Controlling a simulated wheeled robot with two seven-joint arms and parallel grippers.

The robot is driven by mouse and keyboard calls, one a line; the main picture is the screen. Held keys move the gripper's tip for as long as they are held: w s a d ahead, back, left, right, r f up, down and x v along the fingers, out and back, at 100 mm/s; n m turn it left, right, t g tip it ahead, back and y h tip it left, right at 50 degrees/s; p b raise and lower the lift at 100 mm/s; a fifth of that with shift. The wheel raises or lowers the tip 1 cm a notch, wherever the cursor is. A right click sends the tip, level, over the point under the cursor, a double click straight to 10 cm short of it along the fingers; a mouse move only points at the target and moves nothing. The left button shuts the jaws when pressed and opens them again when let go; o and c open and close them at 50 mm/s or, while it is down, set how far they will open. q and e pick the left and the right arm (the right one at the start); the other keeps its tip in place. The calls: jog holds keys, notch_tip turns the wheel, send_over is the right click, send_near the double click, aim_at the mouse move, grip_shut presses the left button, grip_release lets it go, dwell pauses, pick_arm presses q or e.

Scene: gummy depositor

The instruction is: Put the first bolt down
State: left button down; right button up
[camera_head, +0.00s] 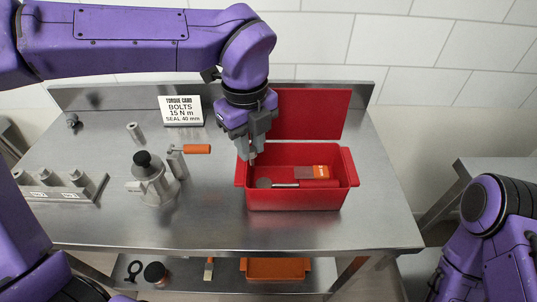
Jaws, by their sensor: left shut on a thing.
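My left gripper (250,157) points down at the back left corner of the open red box (293,201). It is shut on a small grey thing at its fingertips, which I take to be the first bolt; the fingers hide most of it. The fingertips are at or just above the box's rim, and I cannot tell whether the bolt touches anything. Only links of my right arm show at the far right; its gripper is out of view.
The red box holds an orange-and-brown packet (313,172) and a grey-handled tool (287,185). A metal depositor (158,184) with an orange-handled lever stands left. Behind it are a small cylinder (134,132) and a torque card (181,111). Steel table is clear in front.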

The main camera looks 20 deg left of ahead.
pick_arm(q)
jog(key=w+f, duration=0.1)
jog(key=f, duration=0.1)
jog(key=w+d+f, duration=0.1)
jog(key=f, duration=0.2)
jog(key=w+f+p, duration=0.1)
jog(key=f, duration=0.1)
jog(key=shift+w+d+f, duration=0.1)
jog(key=shift+d+f, duration=0.15)
jog(key=shift+d, duration=0.1)
jog(key=shift+f+b, duration=0.6)
jog(key=shift+f, duration=0.15)
jog(key=c, duration=1)
grip_release()
jog(key=shift+r, duration=0.1)
jog(key=shift+o, duration=0.2)
jog(key=shift+r, duration=0.1)
notch_tip(320, 180, up, 13)
jog(key=shift+a, duration=0.1)
